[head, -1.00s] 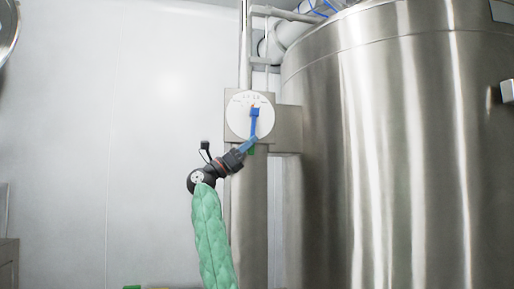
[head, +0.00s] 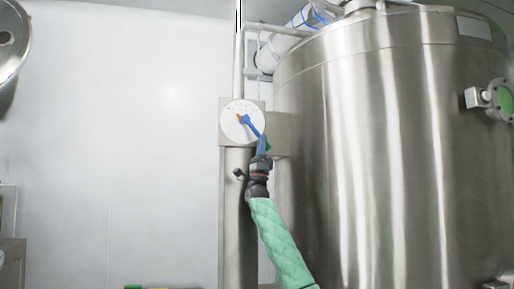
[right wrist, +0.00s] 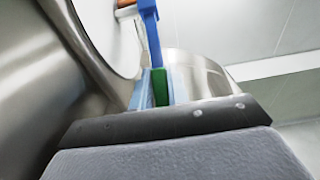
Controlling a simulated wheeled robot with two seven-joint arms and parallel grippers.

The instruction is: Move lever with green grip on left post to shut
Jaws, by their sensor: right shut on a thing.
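The lever (head: 252,125) is a blue bar on a round white dial (head: 232,128). The dial is on a metal plate on the left post (head: 236,200). The lever slants down and right from its hub; its orange pointer end is at the upper left. The dial's lettering is too small to read. My right gripper (head: 263,146) is shut on the green grip (head: 268,146) at the lever's lower end. In the right wrist view the green grip (right wrist: 160,87) sits between the light blue fingers, below the blue bar (right wrist: 151,38). My left gripper is not in view.
A large steel tank (head: 390,150) stands right of the post, close to my right arm. Pipes (head: 290,45) run above and behind the plate. A bare white wall (head: 110,140) fills the left, with open room before it.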

